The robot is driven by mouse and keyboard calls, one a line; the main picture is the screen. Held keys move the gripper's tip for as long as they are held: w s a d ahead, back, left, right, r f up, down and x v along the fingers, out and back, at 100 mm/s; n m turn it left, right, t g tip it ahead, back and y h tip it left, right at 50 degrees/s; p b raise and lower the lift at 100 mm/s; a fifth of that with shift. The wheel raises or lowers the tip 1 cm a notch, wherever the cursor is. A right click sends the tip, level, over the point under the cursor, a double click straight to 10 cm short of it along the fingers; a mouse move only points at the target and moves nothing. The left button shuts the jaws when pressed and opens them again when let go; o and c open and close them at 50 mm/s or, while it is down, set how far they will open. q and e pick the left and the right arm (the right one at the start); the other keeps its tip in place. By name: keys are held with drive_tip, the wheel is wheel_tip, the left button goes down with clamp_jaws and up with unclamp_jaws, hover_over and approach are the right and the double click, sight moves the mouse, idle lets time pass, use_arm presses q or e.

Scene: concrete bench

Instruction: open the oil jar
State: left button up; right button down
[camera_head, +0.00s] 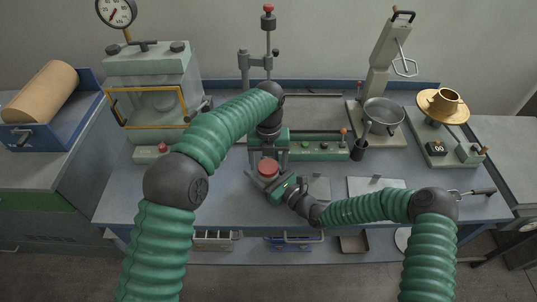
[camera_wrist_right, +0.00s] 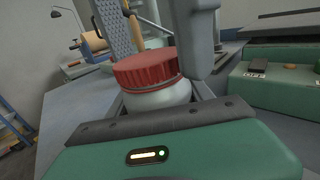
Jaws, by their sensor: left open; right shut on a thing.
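The oil jar has a ribbed red lid (camera_head: 268,167) and a white body, and stands upright near the middle of the bench. In the right wrist view the lid (camera_wrist_right: 145,70) sits on the white body (camera_wrist_right: 158,96). My right gripper (camera_head: 266,178) is shut around the jar's body from the right front. My left gripper (camera_head: 268,155) points down from above and is open, its fingers on either side of the lid. In the right wrist view one left finger is behind the lid and one close at its right; contact is unclear.
A green control panel (camera_head: 318,146) lies behind the jar, with a dark cup (camera_head: 358,149) at its right end. A press with a yellow-framed window (camera_head: 150,100) stands left. A pan on a stand (camera_head: 382,115) and a brass dish (camera_head: 443,105) are right. Flat plates (camera_head: 375,186) lie right of the jar.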

use_arm(q)
drive_tip(key=c, duration=1.4)
drive_tip(key=n, duration=0.4)
drive_tip(key=shift+c, duration=0.3)
drive_tip(key=n, duration=1)
drive_tip(key=shift+d, duration=0.1)
drive_tip(key=n, duration=0.6)
drive_tip(key=shift+r, duration=0.1)
use_arm(e)
drive_tip(key=shift+a, duration=0.1)
use_arm(q)
drive_tip(key=n, duration=0.3)
drive_tip(key=shift+n, duration=0.3)
drive_tip(key=n, duration=0.6)
use_arm(e)
drive_tip(key=shift+s, duration=0.1)
use_arm(q)
drive_tip(key=n, duration=0.6)
drive_tip(key=shift+n, duration=0.4)
drive_tip(key=n, duration=0.6)
drive_tip(key=shift+w+r+n, duration=0.1)
drive_tip(key=shift+n, duration=0.2)
use_arm(e)
drive_tip(key=shift+a, duration=0.1)
use_arm(q)
drive_tip(key=n, duration=1)
drive_tip(key=shift+n, duration=0.3)
use_arm(e)
drive_tip(key=shift+s, duration=0.1)
